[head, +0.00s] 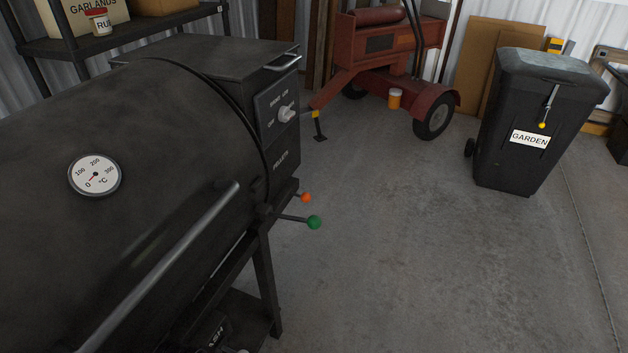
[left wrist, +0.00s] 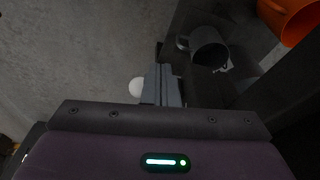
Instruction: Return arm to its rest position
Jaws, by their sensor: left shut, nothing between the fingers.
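My left gripper (left wrist: 163,84) shows in the left wrist view, its two grey fingers closed together with nothing between them. A white ball-shaped knob (left wrist: 136,87) shows just left of the fingers; I cannot tell whether they touch. The arm itself is not seen in the head view, and my right gripper is in neither view. The black pellet grill (head: 190,110) fills the left of the head view, its lid shut, with a round dial (head: 95,175) and a long bar handle (head: 165,265).
A green knob (head: 314,222) and an orange knob (head: 306,197) stick out from the grill's side. A grey metal cup (left wrist: 208,46) and an orange bucket (left wrist: 290,18) are near the gripper. A garden bin (head: 530,125) and red trailer (head: 385,60) stand behind open concrete floor.

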